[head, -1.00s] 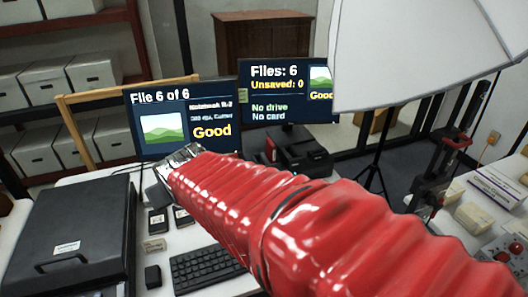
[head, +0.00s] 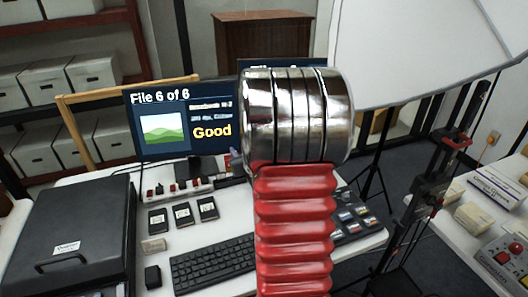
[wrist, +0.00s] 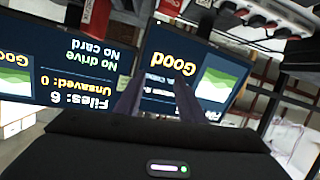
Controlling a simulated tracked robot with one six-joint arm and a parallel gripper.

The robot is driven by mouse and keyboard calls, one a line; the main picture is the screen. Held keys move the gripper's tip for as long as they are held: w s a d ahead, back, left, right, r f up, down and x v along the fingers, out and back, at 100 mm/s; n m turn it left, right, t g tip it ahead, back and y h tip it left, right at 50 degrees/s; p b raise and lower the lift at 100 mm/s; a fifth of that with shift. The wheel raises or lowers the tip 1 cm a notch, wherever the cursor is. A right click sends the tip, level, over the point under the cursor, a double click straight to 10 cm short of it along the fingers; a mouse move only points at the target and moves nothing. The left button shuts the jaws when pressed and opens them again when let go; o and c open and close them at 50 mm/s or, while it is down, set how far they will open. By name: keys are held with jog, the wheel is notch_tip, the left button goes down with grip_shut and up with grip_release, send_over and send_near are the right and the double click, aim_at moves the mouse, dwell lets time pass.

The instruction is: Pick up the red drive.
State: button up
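My gripper (wrist: 158,98) shows in the wrist view, where the scene appears upside down. Its two dark fingers stand apart with nothing between them; the monitors show behind. In the head view the gripper is hidden behind my own chrome wrist and red sleeve. A red upright block with pale lettering (wrist: 97,18), possibly the red drive, stands at the top left of the wrist view, apart from the fingers. A second small red piece (wrist: 172,6) is cut by the top edge. I cannot tell for sure which is the drive.
The left monitor (head: 180,120) reads "File 6 of 6"; the right monitor (wrist: 75,70) reads "No drive, No card". A power strip (head: 172,188), several black drives (head: 183,215), a keyboard (head: 212,262) and a black case (head: 68,235) are on the desk. A white softbox (head: 425,45) hangs at right.

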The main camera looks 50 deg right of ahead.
jog(key=s+d+f+m+t+h, duration=0.1)
jog(key=s+d+f+t+h, duration=0.1)
jog(key=s+d+f, duration=0.5)
jog(key=s+d, duration=0.1)
jog(key=d, duration=0.2)
jog(key=shift+s+d+f+m+t, duration=0.25)
jog(key=shift+s+f+m+t, duration=0.1)
jog(key=shift+s+m+t, duration=0.05)
jog(key=x, duration=0.7)
jog(key=shift+w, duration=0.25)
jog(key=shift+w+d, duration=0.4)
jog(key=shift+w, duration=0.05)
jog(key=shift+x, duration=2.6)
jog(key=shift+s+d, duration=0.1)
